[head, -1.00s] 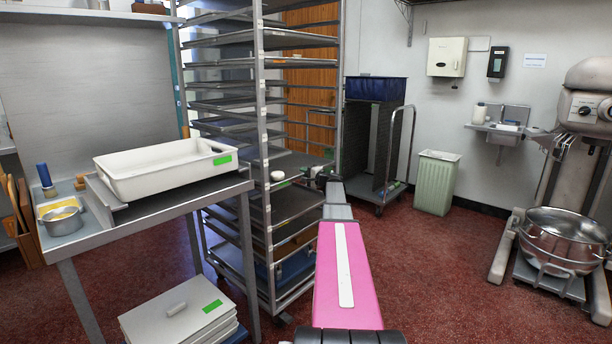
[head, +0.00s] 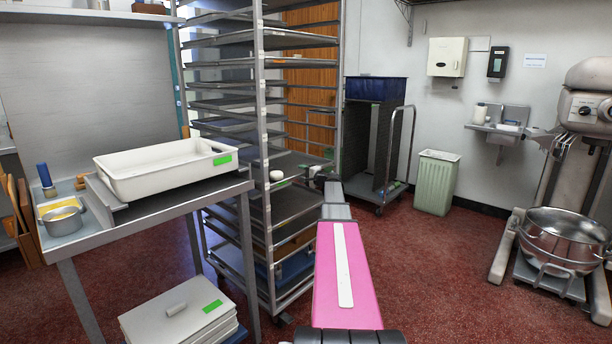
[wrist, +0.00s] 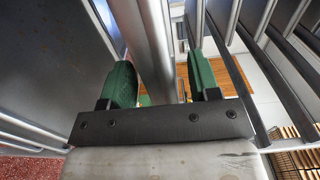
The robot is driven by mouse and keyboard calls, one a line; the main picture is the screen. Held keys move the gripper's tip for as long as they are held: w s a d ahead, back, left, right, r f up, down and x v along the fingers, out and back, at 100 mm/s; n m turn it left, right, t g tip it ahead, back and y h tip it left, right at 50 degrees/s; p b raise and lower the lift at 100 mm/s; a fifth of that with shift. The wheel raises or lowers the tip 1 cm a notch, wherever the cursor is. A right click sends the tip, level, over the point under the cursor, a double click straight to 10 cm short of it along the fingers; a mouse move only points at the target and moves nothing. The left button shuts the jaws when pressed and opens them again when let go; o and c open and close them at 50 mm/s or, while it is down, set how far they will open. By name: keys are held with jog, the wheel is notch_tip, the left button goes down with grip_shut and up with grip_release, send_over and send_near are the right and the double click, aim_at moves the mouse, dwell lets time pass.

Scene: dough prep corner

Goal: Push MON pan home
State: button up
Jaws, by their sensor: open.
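A tall metal rack (head: 262,120) holds several dark sheet pans on its rails. No lettering is readable, so I cannot tell for sure which is the MON pan. One dark pan (head: 298,160) lies at about my gripper's height, close to my gripper (head: 317,173) at the rack's right side. In the wrist view my gripper (wrist: 161,70) has its two green fingers apart. A grey metal post (wrist: 152,40) shows between them; I cannot tell whether it touches. A dark flat surface (wrist: 45,60) fills the left of that view, with rack rails at the right.
A steel table (head: 170,206) with a white tub (head: 165,180) stands left of the rack. A small white round object (head: 276,175) is at the rack's front post. A blue-topped cart (head: 376,90) and green bin (head: 437,183) stand behind.

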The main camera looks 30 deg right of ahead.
jog(key=v, duration=0.8)
dwell(0.6)
jog(key=shift+s, duration=0.1)
dwell(0.6)
